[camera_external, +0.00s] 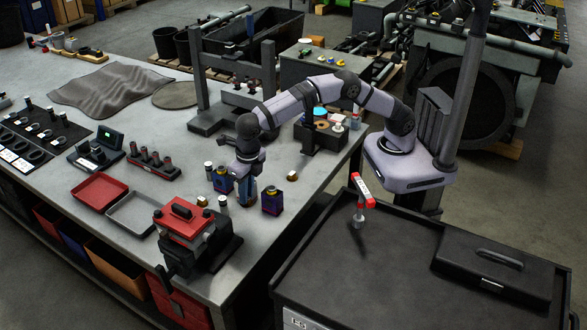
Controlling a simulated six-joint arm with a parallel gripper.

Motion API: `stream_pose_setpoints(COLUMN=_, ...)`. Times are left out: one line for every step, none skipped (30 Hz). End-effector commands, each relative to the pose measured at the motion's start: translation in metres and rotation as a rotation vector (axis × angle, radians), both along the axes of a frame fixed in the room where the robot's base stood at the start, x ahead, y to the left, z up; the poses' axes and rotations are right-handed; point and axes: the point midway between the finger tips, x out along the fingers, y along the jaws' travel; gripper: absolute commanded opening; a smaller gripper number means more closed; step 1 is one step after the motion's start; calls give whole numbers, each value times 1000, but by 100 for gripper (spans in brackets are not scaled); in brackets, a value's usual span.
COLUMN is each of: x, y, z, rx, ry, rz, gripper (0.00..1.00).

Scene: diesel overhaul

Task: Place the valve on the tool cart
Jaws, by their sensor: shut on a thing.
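My gripper (245,180) points down over the front part of the grey workbench, left of the tool cart. It is shut on a small blue and brownish part (246,192), which appears to be the valve. The part is small and partly covered by the fingers, so its shape is unclear and I cannot tell whether it touches the bench. Similar blue-purple blocks with yellowish tops stand on either side, one at the left (223,182) and one at the right (272,202). The black tool cart (400,262) stands at the lower right, apart from the gripper.
A red-and-white topped upright item (361,190) stands at the cart's back edge. A black case (490,270) lies on its right side; the cart's middle is clear. A red-topped machine (190,232) and trays (132,214) are left of the gripper on the workbench (245,275).

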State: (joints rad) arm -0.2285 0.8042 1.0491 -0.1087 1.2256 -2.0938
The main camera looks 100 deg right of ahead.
Motion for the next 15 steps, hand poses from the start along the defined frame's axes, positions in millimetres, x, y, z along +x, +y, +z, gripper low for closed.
stream_pose_setpoints(x=0, y=0, z=1, rx=1, ry=-1, rz=0, gripper=0)
stream_pose_setpoints(x=0, y=0, z=2, rx=0, ry=0, rz=0, gripper=0)
stream_pose_setpoints(x=0, y=0, z=2, rx=0, ry=0, rz=0, gripper=0)
stream_pose_setpoints(x=0, y=0, z=2, rx=0, ry=0, rz=1, gripper=0)
stream_pose_setpoints(x=0, y=1, z=2, rx=0, ry=0, rz=2, gripper=0)
stream_pose_setpoints(x=0, y=3, z=2, rx=0, ry=0, rz=5, gripper=0)
stream_pose_setpoints(x=-1, y=5, z=3, rx=0, ry=0, rz=9, gripper=0)
stream_pose_setpoints(x=-1, y=7, z=3, rx=0, ry=0, rz=15, gripper=0)
stream_pose_setpoints(x=-2, y=12, z=4, rx=0, ry=0, rz=24, gripper=0)
stream_pose_setpoints(x=-3, y=16, z=5, rx=0, ry=0, rz=34, gripper=0)
stream_pose_setpoints(x=-4, y=22, z=7, rx=0, ry=0, rz=46, gripper=0)
stream_pose_setpoints(x=-5, y=31, z=8, rx=0, ry=0, rz=65, gripper=0)
stream_pose_setpoints(x=-7, y=39, z=10, rx=0, ry=0, rz=83, gripper=0)
stream_pose_setpoints(x=-9, y=48, z=12, rx=0, ry=0, rz=102, gripper=0)
stream_pose_setpoints(x=-12, y=61, z=14, rx=0, ry=0, rz=130, gripper=0)
